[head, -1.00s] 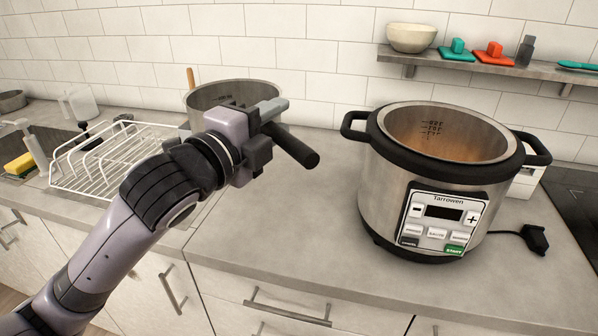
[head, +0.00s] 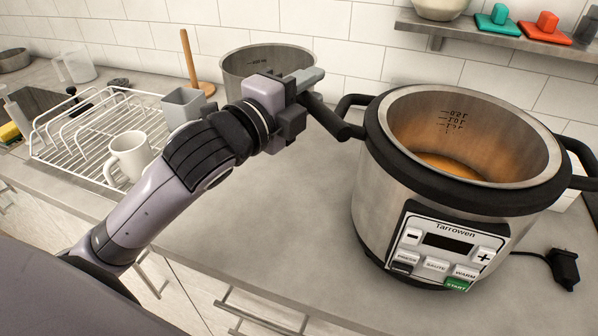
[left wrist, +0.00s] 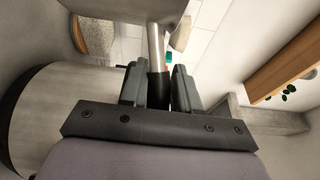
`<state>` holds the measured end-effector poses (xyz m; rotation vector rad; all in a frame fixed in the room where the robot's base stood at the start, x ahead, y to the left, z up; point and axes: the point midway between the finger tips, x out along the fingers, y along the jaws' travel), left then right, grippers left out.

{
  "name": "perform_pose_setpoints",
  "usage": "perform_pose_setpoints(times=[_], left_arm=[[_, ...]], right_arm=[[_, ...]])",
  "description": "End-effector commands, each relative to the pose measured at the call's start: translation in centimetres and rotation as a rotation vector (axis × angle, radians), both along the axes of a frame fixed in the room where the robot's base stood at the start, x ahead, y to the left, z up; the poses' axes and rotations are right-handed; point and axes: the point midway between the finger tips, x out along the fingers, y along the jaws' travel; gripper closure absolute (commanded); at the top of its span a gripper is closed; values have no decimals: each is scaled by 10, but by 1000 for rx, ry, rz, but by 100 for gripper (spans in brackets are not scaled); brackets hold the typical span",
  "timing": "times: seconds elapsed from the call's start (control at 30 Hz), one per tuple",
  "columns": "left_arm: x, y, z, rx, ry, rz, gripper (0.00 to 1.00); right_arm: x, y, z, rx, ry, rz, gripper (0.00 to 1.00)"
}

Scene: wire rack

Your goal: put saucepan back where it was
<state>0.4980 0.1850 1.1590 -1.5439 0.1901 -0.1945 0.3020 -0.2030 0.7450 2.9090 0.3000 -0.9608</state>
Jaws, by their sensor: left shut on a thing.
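In the left wrist view the two fingers (left wrist: 158,88) close around the dark grip, and a metal stem (left wrist: 156,45) runs up to the pan body (left wrist: 125,8). The arm hides the pan's lower front, so I cannot tell whether it touches the counter. The white wire rack (head: 48,152) stands at left. My right gripper is not in view.
A large Tarrowen cooker (head: 455,150) stands close to the handle end at right. A white mug (head: 127,158) and a grey cup (head: 184,106) are at the rack's right side. A wooden post (head: 190,62) stands behind. The counter (head: 270,205) in front is clear.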

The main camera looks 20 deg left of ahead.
Motion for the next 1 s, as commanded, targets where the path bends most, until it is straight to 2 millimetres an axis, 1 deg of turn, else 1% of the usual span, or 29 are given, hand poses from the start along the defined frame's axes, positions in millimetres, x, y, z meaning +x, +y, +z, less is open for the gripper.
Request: perform_pose_setpoints(times=[0.03, 0.17, 0.3, 0.43, 0.53, 0.73, 0.9, 1.0], left_arm=[[0, 0, -13, 0, -2, 1, 100], [0, 0, -42, 1, -3, 1, 100], [0, 0, -76, 1, -4, 2, 100], [0, 0, -102, 2, -6, 2, 100], [-1, 0, -115, 3, -8, 1, 100], [0, 0, -128, 4, -10, 1, 100], [0, 0, -153, 1, -8, 2, 100], [0, 0, -163, 2, -10, 1, 100]], right_arm=[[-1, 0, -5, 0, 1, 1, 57], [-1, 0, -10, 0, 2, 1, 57], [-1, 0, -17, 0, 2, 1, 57], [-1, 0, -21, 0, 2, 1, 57], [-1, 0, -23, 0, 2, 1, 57], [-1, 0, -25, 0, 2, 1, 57], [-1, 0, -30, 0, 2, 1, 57], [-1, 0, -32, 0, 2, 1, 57]])
